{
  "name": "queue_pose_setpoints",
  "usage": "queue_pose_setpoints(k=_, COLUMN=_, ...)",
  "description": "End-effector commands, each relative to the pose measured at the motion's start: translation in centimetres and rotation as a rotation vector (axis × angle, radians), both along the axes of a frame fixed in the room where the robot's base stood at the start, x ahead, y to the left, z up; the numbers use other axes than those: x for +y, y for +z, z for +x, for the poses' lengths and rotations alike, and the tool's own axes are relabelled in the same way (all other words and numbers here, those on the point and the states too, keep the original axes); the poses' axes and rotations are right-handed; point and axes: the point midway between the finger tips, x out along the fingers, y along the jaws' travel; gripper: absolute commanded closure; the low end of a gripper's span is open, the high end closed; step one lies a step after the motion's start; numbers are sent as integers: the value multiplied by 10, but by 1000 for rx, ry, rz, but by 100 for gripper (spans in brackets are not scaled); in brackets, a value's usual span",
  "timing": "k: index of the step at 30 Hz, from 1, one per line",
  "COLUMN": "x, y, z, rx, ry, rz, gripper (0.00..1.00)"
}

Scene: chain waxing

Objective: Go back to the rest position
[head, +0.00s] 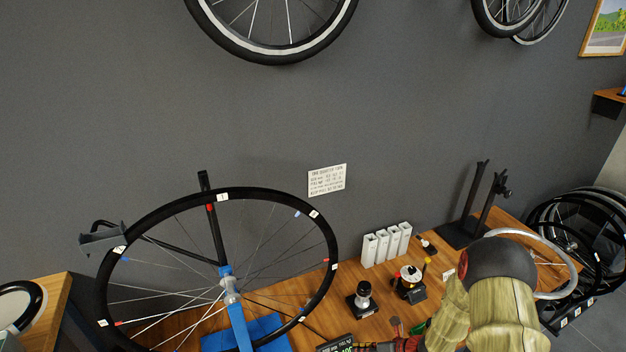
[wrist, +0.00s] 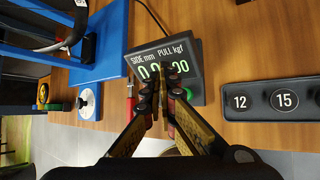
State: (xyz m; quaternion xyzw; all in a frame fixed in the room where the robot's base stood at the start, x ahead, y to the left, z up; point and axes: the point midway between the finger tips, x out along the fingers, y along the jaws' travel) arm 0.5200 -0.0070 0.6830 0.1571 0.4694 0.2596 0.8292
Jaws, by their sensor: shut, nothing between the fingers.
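My gripper (wrist: 164,92) is shut and empty in the wrist view. Its two fingertips meet in front of a small dark display (wrist: 190,62) headed "SIDE mm PULL kgf", and they hide part of its digits. In the head view my arm comes in at the lower right over the wooden bench (head: 275,318). My fingers are not clearly visible there. The display (head: 335,344) shows only partly at the bottom edge of that view.
A spoked wheel (head: 328,238) stands upright on a blue stand (head: 238,325) at left. A lamp-like black piece (head: 364,298), a red-and-white device (head: 409,280) and white boxes (head: 385,245) stand on the bench. A black tray (wrist: 268,110) marked 12 and 15 lies right of my fingers.

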Motion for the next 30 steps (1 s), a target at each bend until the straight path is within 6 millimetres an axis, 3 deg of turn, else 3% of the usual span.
queue_pose_setpoints(k=5, x=5, y=0, z=-7, rx=-70, ry=122, rz=-44, gripper=100)
queue_pose_setpoints(k=8, x=23, y=0, z=-42, rx=-120, ry=327, rz=-72, gripper=100)
queue_pose_setpoints(k=11, x=33, y=15, z=-68, rx=-200, ry=544, rz=-106, gripper=100)
queue_pose_setpoints(k=14, x=38, y=45, z=-88, rx=-307, ry=775, rz=-152, gripper=100)
queue_pose_setpoints(k=20, x=37, y=123, z=-125, rx=-555, ry=1296, rz=-291, gripper=100)
queue_pose_setpoints(k=30, x=10, y=243, z=-177, rx=-828, ry=2061, rz=-590, gripper=100)
